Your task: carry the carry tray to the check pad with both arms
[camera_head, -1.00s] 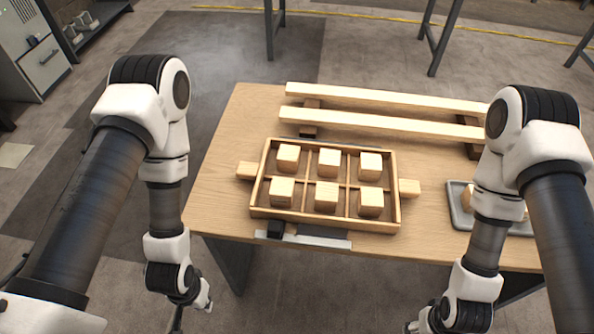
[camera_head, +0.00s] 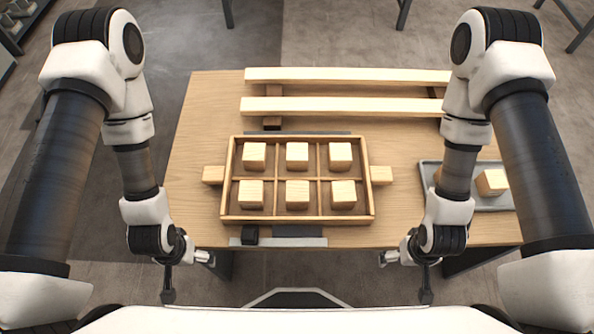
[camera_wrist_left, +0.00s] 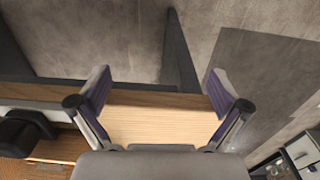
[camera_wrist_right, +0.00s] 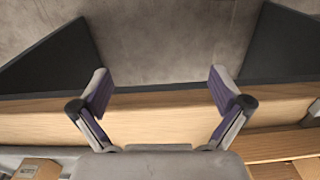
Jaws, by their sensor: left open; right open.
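The carry tray (camera_head: 228,190) is a wooden tray with several compartments, a pale wooden cube in each. It lies flat on the table, with a block handle at its left (camera_head: 213,175) and right (camera_head: 381,175). A dark panel shows at its front edge (camera_head: 298,231) and a dark strip behind it; I cannot tell if either is the check pad. My left gripper (camera_wrist_left: 158,88) is open and empty over the table's front edge, left of the tray. My right gripper (camera_wrist_right: 160,88) is open and empty over the front edge, right of the tray. Neither touches the tray.
Two long pale rails (camera_head: 345,106) lie across the back of the table (camera_head: 195,125). A grey tray (camera_head: 492,205) with wooden blocks is at the right, partly behind my right arm. A small black block (camera_head: 250,235) and a light strip are at the front edge.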

